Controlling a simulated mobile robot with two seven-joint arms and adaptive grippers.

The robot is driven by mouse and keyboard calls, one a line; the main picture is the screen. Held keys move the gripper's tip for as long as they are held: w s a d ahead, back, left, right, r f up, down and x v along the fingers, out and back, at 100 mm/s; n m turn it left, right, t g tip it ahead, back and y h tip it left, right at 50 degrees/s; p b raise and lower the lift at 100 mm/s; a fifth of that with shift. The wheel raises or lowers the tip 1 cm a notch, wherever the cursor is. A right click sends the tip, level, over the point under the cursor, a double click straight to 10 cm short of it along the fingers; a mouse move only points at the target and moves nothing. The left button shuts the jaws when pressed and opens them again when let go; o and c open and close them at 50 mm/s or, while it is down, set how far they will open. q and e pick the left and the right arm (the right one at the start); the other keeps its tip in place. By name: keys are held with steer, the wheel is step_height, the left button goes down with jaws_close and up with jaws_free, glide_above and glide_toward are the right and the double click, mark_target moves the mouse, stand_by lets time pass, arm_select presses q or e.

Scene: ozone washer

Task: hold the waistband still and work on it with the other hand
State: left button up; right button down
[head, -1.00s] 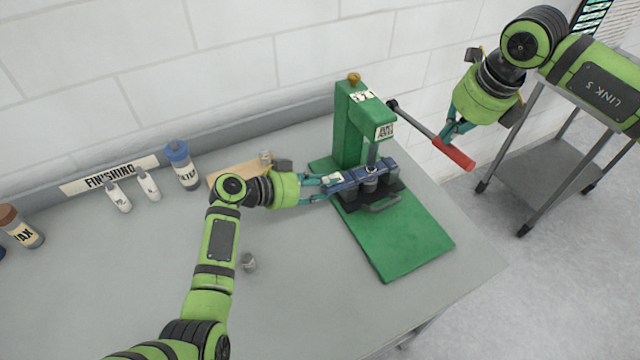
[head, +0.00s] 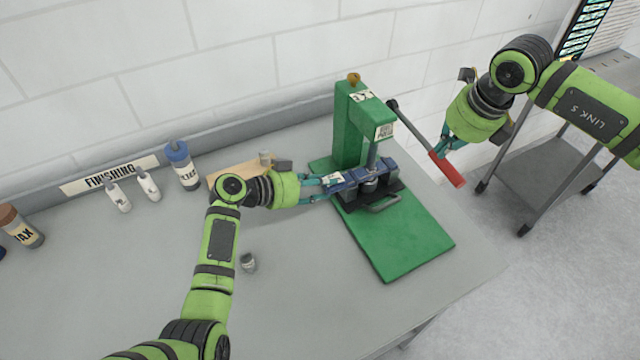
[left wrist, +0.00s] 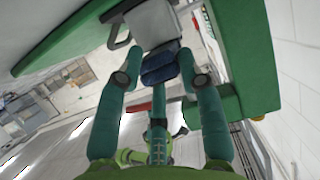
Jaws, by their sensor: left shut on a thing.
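The dark blue denim waistband (head: 349,181) lies across the black base of the green press (head: 351,130), under its ram (head: 371,160). My left gripper (head: 325,184) is shut on the waistband's left end. The left wrist view shows the denim (left wrist: 160,65) between its fingertips. The press lever ends in a red handle (head: 448,171), angled down to the right. My right gripper (head: 441,150) is at the upper part of this handle. Its fingertips are partly hidden, so I cannot tell whether they are closed around it. The ram is down at the waistband; I cannot make out the exact contact.
A wooden block (head: 232,171) lies behind my left forearm. A small metal piece (head: 248,262) is on the grey table (head: 300,290). Several bottles line the back left near a FINISHING sign (head: 110,175). A grey cart (head: 545,165) stands at the right, beyond the table edge.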

steer(key=shift+f, duration=0.35)
steer(key=shift+r, duration=0.1)
steer(key=shift+r, duration=1.75)
steer(key=shift+w+a+r, duration=0.1)
steer(key=shift+w+r, duration=0.05)
steer(key=shift+r, duration=0.75)
steer(key=shift+w+a+r, duration=0.1)
steer(key=shift+w+r, duration=0.05)
steer(key=shift+r, duration=0.75)
steer(key=shift+r, duration=0.1)
steer(key=shift+w+a+r, duration=0.15)
steer(key=shift+w+r, duration=0.15)
steer(key=shift+r, duration=0.5)
steer(key=shift+w+a+r, duration=0.15)
steer(key=shift+w+r, duration=0.1)
steer(key=shift+r, duration=0.55)
